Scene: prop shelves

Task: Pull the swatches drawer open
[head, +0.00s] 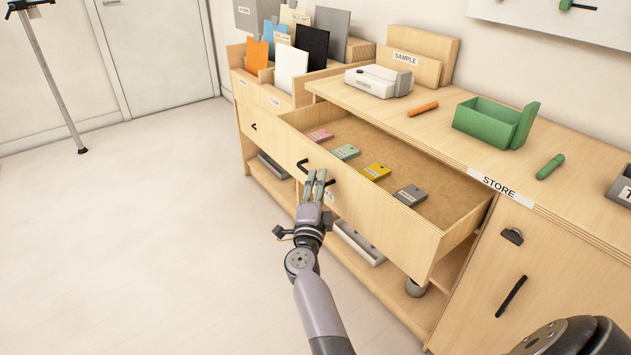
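The swatches drawer (372,218) stands well out from the wooden cabinet, with its inside in view. Pink (321,135), green (346,152), yellow (374,171) and grey (410,195) tiles lie spaced apart in it. A black handle (302,165) is on its front. A label beside the fingers is mostly hidden.
A closed drawer (256,126) is to the left. Shelves below hold grey trays (358,243). The STORE cupboard (505,255) is at right. A green box (492,124), orange stick (423,109) and white device (377,81) stand on top.

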